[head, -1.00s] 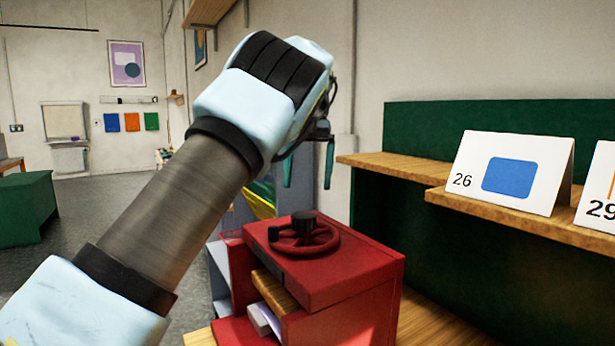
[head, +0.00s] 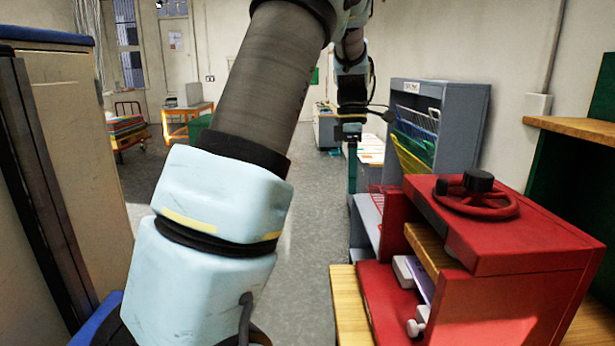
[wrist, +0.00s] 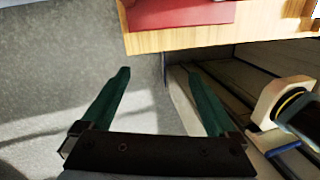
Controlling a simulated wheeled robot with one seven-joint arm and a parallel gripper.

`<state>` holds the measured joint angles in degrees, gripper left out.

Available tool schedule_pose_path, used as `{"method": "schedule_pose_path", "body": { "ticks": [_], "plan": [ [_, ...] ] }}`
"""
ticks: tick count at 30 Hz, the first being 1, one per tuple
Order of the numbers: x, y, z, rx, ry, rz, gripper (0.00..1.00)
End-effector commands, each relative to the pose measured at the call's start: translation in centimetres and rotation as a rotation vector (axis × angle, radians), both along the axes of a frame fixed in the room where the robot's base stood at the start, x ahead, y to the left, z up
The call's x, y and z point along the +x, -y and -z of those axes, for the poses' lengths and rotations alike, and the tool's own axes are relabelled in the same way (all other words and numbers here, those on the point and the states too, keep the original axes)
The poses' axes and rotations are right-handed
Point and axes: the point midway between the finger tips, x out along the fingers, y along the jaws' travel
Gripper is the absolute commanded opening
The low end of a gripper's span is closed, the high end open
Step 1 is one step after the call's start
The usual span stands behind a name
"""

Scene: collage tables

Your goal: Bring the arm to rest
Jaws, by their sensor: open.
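My arm reaches up and away from the lower left of the head view. My gripper (head: 352,172) hangs downward beyond the arm's bend, to the left of a red press. In the wrist view its two green fingers (wrist: 157,75) are spread apart with nothing between them. Grey floor and a dark edge show behind them. The fingers look apart from the wooden table edge (wrist: 210,38) above them in that view.
The red press (head: 540,250) with a handwheel stands on a wooden tabletop (head: 346,300) at the right. Behind it is a grey rack (head: 460,115) with coloured trays. A tan cabinet (head: 65,140) stands close at the left. Open grey floor (head: 305,230) lies between.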

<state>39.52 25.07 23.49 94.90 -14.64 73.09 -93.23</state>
Motion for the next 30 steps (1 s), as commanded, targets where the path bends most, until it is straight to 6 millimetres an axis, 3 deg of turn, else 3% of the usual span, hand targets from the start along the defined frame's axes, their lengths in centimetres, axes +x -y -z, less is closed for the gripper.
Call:
{"method": "schedule_pose_path", "body": {
  "ticks": [1, 6, 15, 21, 30],
  "plan": [
    [-0.7, -2.3, 1.3, -0.03, 0.018, 0.088, 0.94],
    [-3.5, -8.0, 5.1, -0.098, 0.112, 0.47, 0.94],
    [-10.9, -15.0, 10.6, -0.093, 0.257, 1.18, 0.94],
    [-14.1, -16.7, 12.3, -0.053, 0.29, 1.468, 0.94],
    [-14.7, -17.0, 12.5, -0.044, 0.294, 1.522, 0.94]
  ]
}}
